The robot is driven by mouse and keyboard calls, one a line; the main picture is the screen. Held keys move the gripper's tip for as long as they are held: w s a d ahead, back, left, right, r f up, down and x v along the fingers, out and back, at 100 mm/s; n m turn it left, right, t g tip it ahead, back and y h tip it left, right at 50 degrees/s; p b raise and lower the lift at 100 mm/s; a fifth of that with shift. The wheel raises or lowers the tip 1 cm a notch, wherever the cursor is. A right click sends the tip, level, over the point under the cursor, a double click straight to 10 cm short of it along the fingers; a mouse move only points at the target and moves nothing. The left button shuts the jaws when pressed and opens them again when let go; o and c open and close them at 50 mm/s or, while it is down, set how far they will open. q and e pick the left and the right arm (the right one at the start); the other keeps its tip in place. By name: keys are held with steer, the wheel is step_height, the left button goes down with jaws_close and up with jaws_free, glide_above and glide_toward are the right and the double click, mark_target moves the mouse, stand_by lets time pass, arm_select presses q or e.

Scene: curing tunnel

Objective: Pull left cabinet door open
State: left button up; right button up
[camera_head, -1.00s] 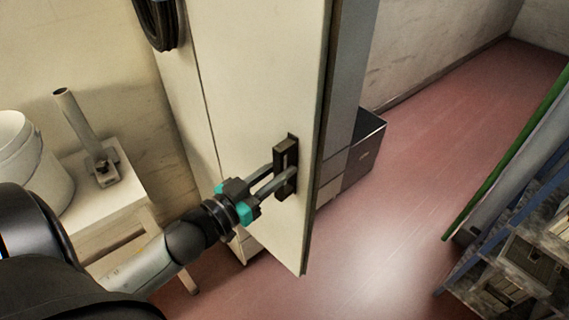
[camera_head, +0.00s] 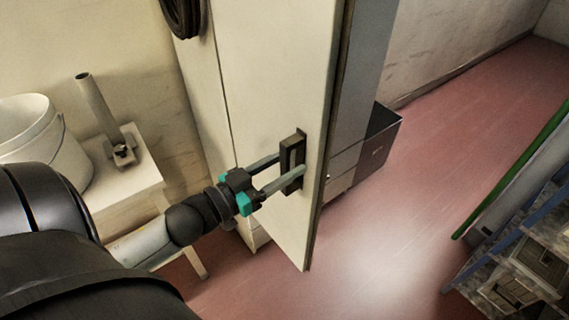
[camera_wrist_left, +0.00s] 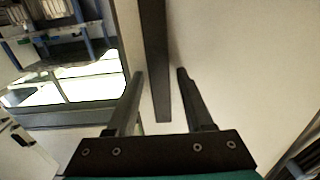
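The left cabinet door (camera_head: 275,70) is a tall cream panel. It stands ajar, its free edge and lower corner out in front of the cabinet base. Its dark upright handle (camera_head: 292,150) is near the free edge. In the left wrist view the dark handle bar (camera_wrist_left: 157,70) runs between my two fingers (camera_wrist_left: 160,74); contact at the tips is hard to make out. My right gripper is not in view.
A white table (camera_head: 135,185) with a bucket (camera_head: 40,140) and a metal post (camera_head: 97,105) stands left of the cabinet. A dark box (camera_head: 378,145) is behind the door. A rack (camera_head: 525,265) stands at right. Red floor (camera_head: 400,210) between them is clear.

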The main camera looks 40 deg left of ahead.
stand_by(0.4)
arm_select(q)
steer(key=v, duration=1.5)
steer(key=shift+s+a+p, duration=0.1)
steer(key=shift+p, duration=0.3)
steer(key=s+a+f+n+g+y+b, duration=0.1)
steer(key=s+f+n+g+y, duration=0.15)
steer(key=f, duration=1.25)
steer(key=s+a+f+n+g+y, duration=0.15)
steer(key=f+g+y, duration=0.25)
steer(key=f, duration=1.1)
steer(key=s+d+f+m+g, duration=0.1)
steer(key=s+d+f+g, duration=0.2)
steer(key=s+d+f, duration=0.1)
steer(key=s+d+f+m+g+h, duration=0.1)
steer(key=s+d+f+g, duration=0.2)
steer(key=f, duration=0.6)
steer(key=s+d+f+m+g+b, duration=0.1)
steer(key=s+d+f+g, duration=0.2)
steer(key=s+d+f, duration=0.2)
steer(key=shift+s+d+f+g, duration=0.2)
steer(key=shift+s+f, duration=0.35)
steer(key=shift+s, duration=0.1)
steer(key=shift+s+d+f+g, duration=0.15)
steer(key=shift+s+d+f, duration=0.05)
steer(key=shift+s+f, duration=0.4)
